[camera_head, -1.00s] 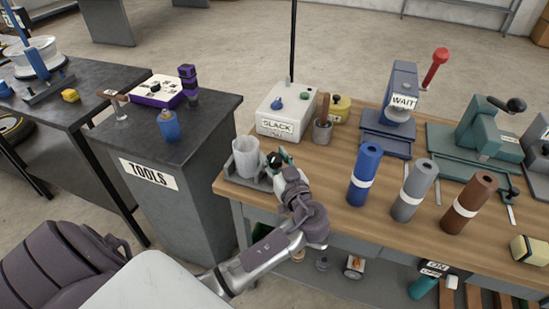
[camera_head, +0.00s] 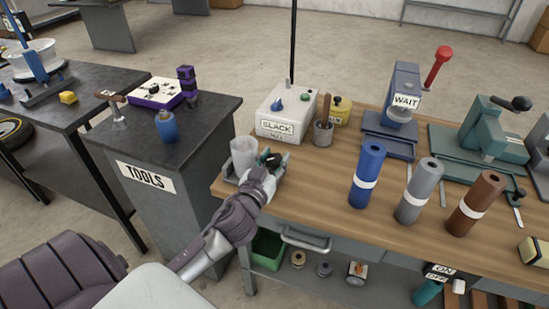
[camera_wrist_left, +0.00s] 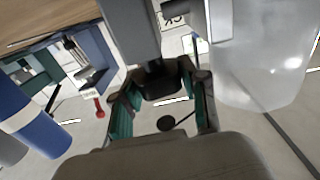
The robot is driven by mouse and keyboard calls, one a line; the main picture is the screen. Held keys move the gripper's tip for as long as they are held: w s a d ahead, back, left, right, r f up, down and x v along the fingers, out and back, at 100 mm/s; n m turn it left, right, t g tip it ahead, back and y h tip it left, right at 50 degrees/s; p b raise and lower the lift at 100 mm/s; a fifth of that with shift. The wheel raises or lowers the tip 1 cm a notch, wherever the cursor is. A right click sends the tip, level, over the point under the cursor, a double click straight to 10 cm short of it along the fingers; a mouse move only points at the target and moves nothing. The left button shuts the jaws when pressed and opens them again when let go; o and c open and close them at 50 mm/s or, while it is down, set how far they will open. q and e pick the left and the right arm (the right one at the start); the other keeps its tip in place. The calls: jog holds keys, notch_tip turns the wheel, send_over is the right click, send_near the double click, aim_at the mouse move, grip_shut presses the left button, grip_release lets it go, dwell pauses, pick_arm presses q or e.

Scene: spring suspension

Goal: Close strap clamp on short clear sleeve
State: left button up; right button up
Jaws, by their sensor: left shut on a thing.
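The short clear sleeve (camera_head: 242,153) is a frosted, see-through cylinder standing upright in a grey holder (camera_head: 229,178) at the bench's left end. It also fills the upper right of the left wrist view (camera_wrist_left: 262,55). My left gripper (camera_head: 269,161) is just right of the sleeve. In the left wrist view its teal fingers (camera_wrist_left: 163,100) are on either side of a dark grey part (camera_wrist_left: 160,78), which looks like part of the strap clamp. The gripper hides most of the clamp, so its strap and how far it is closed cannot be told. My right gripper is not in view.
Behind the sleeve stands a white box marked SLACK (camera_head: 284,114), with a cup holding a brown handle (camera_head: 323,133) beside it. Blue (camera_head: 367,175), grey (camera_head: 419,191) and brown (camera_head: 476,204) cylinders stand to the right. Bare bench top lies between them and my gripper.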

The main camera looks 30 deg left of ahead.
pick_arm(q)
jog(key=shift+m+h+p, duration=0.35)
jog(key=shift+m+h, duration=0.45)
jog(key=shift+h, duration=0.5)
jog(key=o, duration=1.2)
jog(key=shift+c, duration=0.2)
